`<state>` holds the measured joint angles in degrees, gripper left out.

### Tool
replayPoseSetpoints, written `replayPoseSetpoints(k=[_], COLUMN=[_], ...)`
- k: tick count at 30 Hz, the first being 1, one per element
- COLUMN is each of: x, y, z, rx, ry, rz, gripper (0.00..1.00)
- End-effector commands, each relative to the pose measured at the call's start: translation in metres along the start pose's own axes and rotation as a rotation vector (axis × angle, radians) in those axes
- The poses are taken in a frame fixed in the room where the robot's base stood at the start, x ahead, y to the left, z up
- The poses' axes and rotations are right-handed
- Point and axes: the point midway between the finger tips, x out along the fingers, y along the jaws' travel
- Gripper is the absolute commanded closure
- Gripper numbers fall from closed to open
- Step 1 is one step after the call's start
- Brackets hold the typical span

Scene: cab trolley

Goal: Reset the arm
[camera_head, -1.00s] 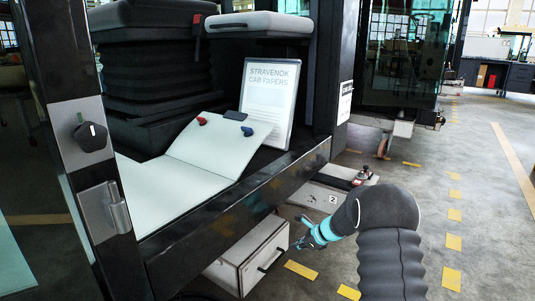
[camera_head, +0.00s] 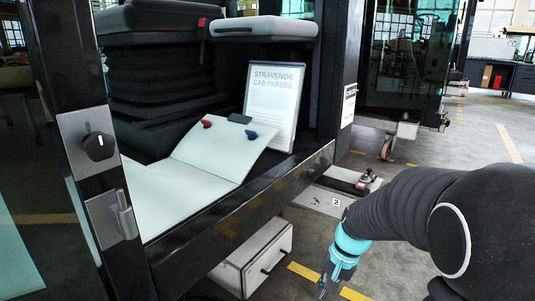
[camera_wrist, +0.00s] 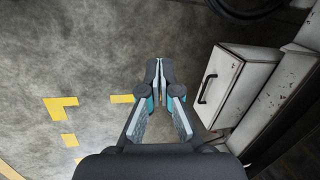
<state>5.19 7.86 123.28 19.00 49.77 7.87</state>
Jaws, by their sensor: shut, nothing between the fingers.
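My gripper (camera_head: 331,277) is at the lower middle of the head view, low over the floor and to the right of the white box under the cab. Its teal wrist band and dark fingers show there. In the wrist view my gripper (camera_wrist: 159,64) points away over the concrete floor, its fingertips together with nothing between them. It touches nothing that I can see. My dark, sleeved arm fills the lower right of the head view.
A white box with a black handle (camera_head: 264,257) stands under the cab; it also shows in the wrist view (camera_wrist: 232,84). The cab sill (camera_head: 250,207) runs above it. A clipboard (camera_head: 272,105), papers (camera_head: 208,160) and a seat (camera_head: 160,75) are inside. Open floor (camera_head: 460,140) lies right.

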Motion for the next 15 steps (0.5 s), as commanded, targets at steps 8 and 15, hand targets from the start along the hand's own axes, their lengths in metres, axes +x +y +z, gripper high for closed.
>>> replayPoseSetpoints(k=[8,15], x=[-0.060,-0.098], y=[0.028,0.050], z=[0.064,0.110], rx=[-0.254,-0.392], ry=[0.104,0.214], rz=[0.098,0.165], gripper=[1.00,1.00])
